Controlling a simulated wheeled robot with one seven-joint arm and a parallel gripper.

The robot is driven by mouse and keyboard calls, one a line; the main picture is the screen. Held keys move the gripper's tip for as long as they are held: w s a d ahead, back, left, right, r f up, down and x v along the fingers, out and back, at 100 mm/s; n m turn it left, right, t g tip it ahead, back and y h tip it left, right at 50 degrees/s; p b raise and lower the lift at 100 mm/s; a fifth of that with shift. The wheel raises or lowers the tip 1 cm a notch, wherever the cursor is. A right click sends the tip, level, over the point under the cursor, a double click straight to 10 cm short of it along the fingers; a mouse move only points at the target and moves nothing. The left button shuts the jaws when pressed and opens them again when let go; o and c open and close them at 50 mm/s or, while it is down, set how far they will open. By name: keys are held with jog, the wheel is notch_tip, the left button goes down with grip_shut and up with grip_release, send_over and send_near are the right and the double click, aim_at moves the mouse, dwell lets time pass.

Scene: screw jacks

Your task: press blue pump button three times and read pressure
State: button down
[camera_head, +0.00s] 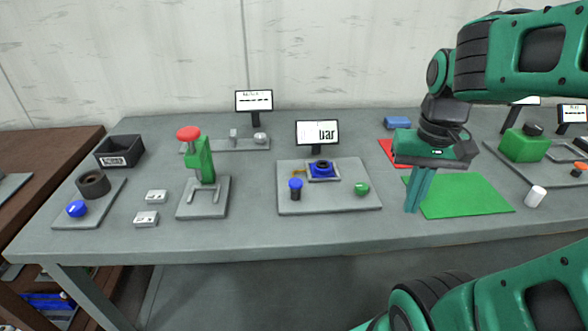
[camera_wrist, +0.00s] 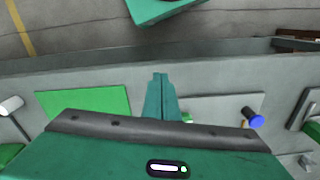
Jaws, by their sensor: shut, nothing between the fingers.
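The blue pump button (camera_head: 295,184) tops a dark post at the front left of a grey plate (camera_head: 338,209). It also shows at the right in the wrist view (camera_wrist: 257,121). A small display (camera_head: 317,133) behind that plate reads "bar"; I can make out no number on it. A blue block with a dark round top (camera_head: 321,169) and a green knob (camera_head: 362,189) sit on the same plate. My gripper (camera_head: 412,210) is shut and empty, pointing down between the plate and the green mat, apart from the button. Its fingers show in the wrist view (camera_wrist: 160,76).
The green mat (camera_head: 465,197) lies right of the plate, with a white cylinder (camera_head: 535,196) beside it. A red-topped green press (camera_head: 205,160) stands left. Another blue button (camera_head: 76,208) is at the far left. A green box (camera_head: 524,146) stands right.

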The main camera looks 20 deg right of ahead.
jog(key=w+a+r+n, duration=0.1)
jog(key=w+a+r, duration=0.3)
jog(key=w, duration=0.3)
jog(key=w+a+r+n, duration=0.1)
jog(key=w+a+r, duration=0.3)
jog(key=w, duration=0.3)
notch_tip(320, 180, up, 4)
send_over(296, 181)
jog(key=shift+a+n, duration=0.15)
jog(key=shift+n, duration=0.15)
jog(key=shift+f, duration=0.15)
notch_tip(296, 181, down, 14)
jog(key=shift+r, duration=0.1)
